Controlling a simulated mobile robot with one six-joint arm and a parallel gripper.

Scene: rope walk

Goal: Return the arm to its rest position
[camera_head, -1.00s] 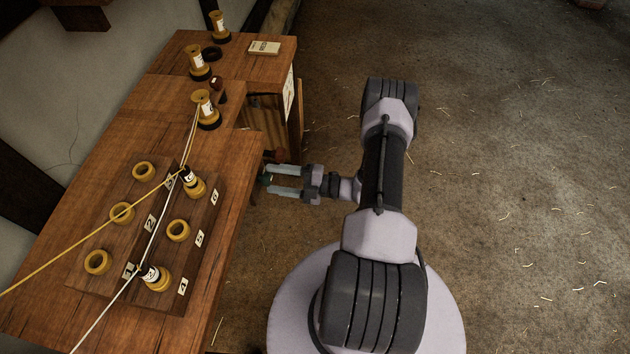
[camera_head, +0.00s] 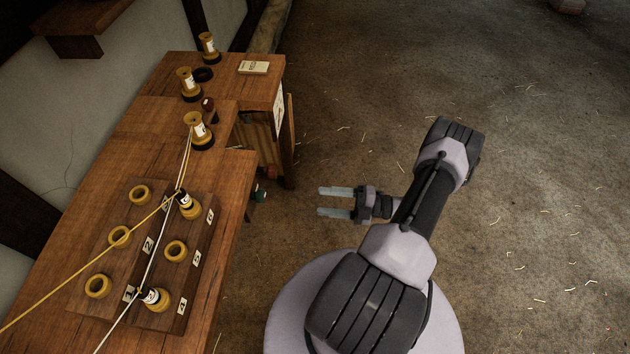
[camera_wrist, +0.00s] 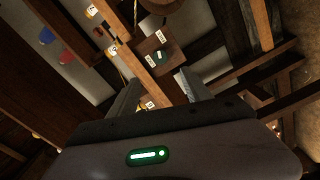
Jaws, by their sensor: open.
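My gripper (camera_head: 336,201) is open, with its two fingers apart and nothing between them. In the head view it hangs over the bare floor to the right of the wooden bench (camera_head: 140,160), pointing left and clear of the bench edge. My arm is bent out to the right from its base. In the wrist view the two fingers (camera_wrist: 160,95) stand apart, with wooden beams and a small board with labels behind them.
A wooden block with numbered labels (camera_head: 207,262) holds yellow rings and two bobbins (camera_head: 155,298). Yellow and white cords run across it to a bobbin (camera_head: 199,132). The floor (camera_head: 530,180) at right is free, with straw bits.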

